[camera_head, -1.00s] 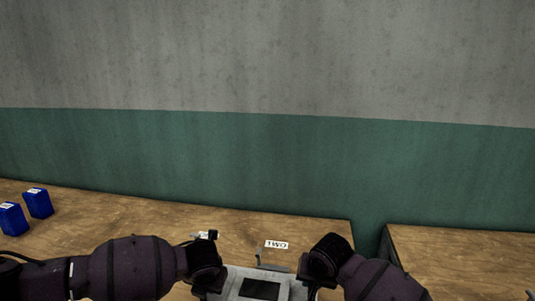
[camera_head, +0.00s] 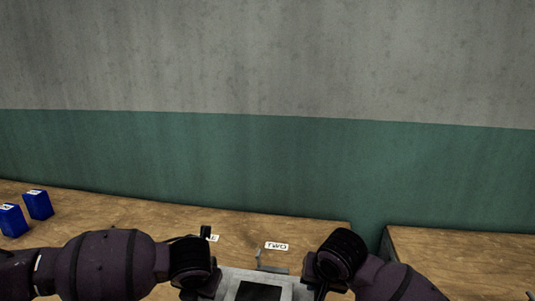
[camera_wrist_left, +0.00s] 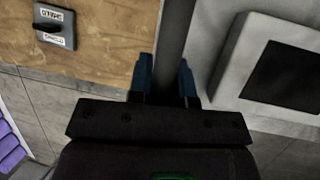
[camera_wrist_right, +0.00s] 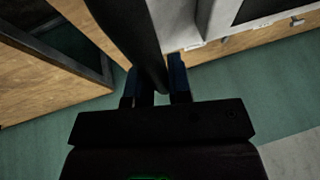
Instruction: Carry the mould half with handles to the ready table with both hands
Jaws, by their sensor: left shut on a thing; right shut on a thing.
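The mould half (camera_head: 231,274) is a light grey block with a dark square recess, at the bottom edge of the head view and partly cut off. It also shows in the left wrist view (camera_wrist_left: 232,82). My left gripper (camera_wrist_left: 165,75) is shut on a dark bar-like handle (camera_wrist_left: 176,35) at the block's left side. My right gripper (camera_wrist_right: 156,78) is shut on a dark handle (camera_wrist_right: 128,30) at its right side. In the head view, wrists and the frame edge hide most of both grips. I cannot tell which table is the ready table.
A wooden table (camera_head: 130,218) runs along the wall, with a "TWO" label (camera_head: 276,246) and two blue boxes (camera_head: 38,205) at far left. A gap separates it from another wooden table (camera_head: 450,255) at right. A small grey switch (camera_wrist_left: 55,27) shows in the left wrist view.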

